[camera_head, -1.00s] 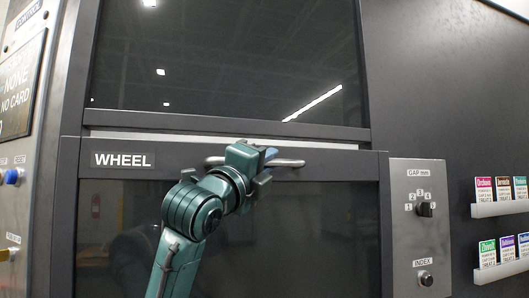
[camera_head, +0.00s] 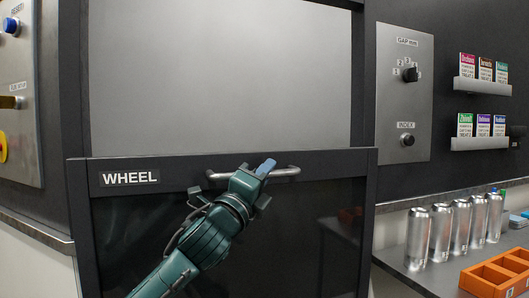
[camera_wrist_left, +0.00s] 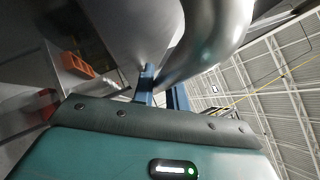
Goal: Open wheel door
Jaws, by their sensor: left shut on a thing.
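The wheel door (camera_head: 300,225) is a dark panel with a "WHEEL" label (camera_head: 130,178) at its upper left. Its top edge sits well below the top of the opening, and a plain light grey surface (camera_head: 220,80) shows above it. A silver bar handle (camera_head: 288,172) runs along the door's upper part. My left gripper (camera_head: 262,170) is shut on the handle near its middle. In the left wrist view the blue fingers (camera_wrist_left: 148,85) reach up to the large curved metal handle (camera_wrist_left: 215,40). My right gripper is in neither view.
Card racks (camera_head: 483,86) hang farther right. Several silver cans (camera_head: 418,238) and an orange tray (camera_head: 495,275) stand on a shelf at the lower right.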

